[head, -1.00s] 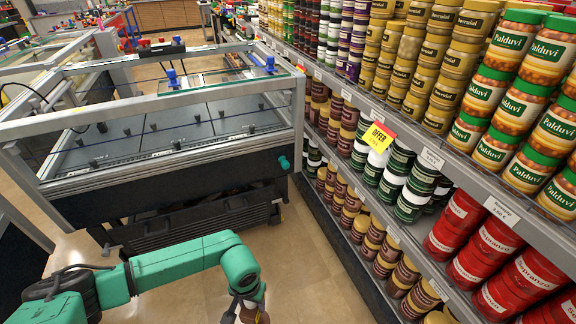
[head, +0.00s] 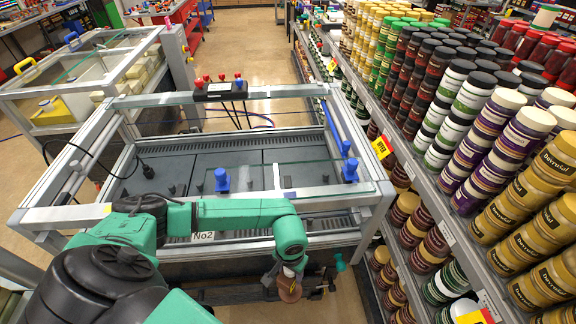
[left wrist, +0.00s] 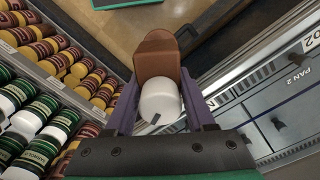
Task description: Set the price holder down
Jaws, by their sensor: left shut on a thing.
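My left gripper (head: 289,272) hangs at the end of the green arm, in front of the near edge of the grey framed table. In the left wrist view, the left gripper (left wrist: 160,105) is shut on a brown and white thing (left wrist: 157,62), with a flat brown back and a rounded white front. I cannot tell whether this is the price holder. A yellow and red price sign (head: 381,147) stands on the shelf edge, apart from the gripper. Another yellow sign (head: 468,312) is partly cut off at the bottom. My right gripper is not in view.
The grey framed table (head: 120,222) with blue knobs and black cables fills the middle. A shelf (head: 440,195) packed with jars and cans runs along the right. A narrow strip of floor (head: 348,296) separates them. A second framed case (head: 75,85) stands at the far left.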

